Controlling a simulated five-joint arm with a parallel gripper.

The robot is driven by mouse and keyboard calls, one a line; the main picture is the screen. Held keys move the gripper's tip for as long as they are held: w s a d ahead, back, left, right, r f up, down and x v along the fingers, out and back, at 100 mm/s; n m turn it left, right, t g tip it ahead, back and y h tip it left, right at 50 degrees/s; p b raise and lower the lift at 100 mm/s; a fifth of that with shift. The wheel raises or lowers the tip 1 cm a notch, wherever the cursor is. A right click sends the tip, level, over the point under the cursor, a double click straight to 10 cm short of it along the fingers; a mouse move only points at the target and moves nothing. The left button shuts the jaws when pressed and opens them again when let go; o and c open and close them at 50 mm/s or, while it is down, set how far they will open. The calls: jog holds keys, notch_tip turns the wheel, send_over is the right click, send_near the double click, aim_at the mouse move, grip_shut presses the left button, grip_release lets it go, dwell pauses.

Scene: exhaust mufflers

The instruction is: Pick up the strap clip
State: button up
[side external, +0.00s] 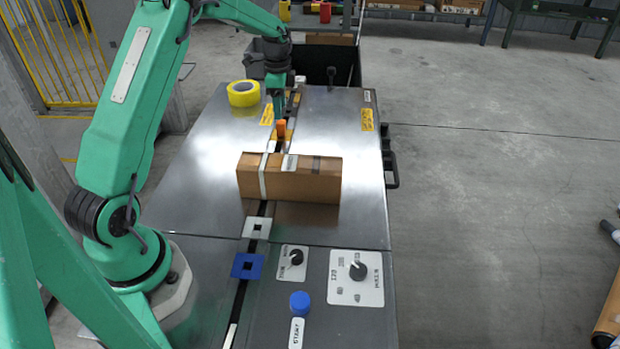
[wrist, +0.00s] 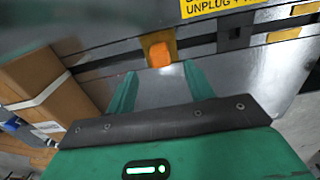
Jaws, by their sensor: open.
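A small orange piece (side external: 281,128), which I take to be the strap clip, is by the dark slot of the metal worktop, behind the cardboard box. In the wrist view the orange piece (wrist: 160,54) shows against a yellow-brown strip, just beyond and between my two green fingertips. My gripper (side external: 278,110) points down close over it. The wrist view shows my gripper (wrist: 159,69) with its fingers apart and nothing between them. Whether a fingertip touches the piece I cannot tell.
A strapped cardboard box (side external: 290,178) stands in front of the orange piece, across the slot. A yellow tape roll (side external: 243,93) lies at the back left. Square plates, one blue (side external: 247,265), and control knobs are nearer the front.

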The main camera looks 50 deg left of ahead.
aim_at(281, 122)
jog(key=shift+f, duration=0.4)
jog(key=shift+f, duration=0.1)
jog(key=shift+f, duration=2.5)
jog(key=c, duration=1)
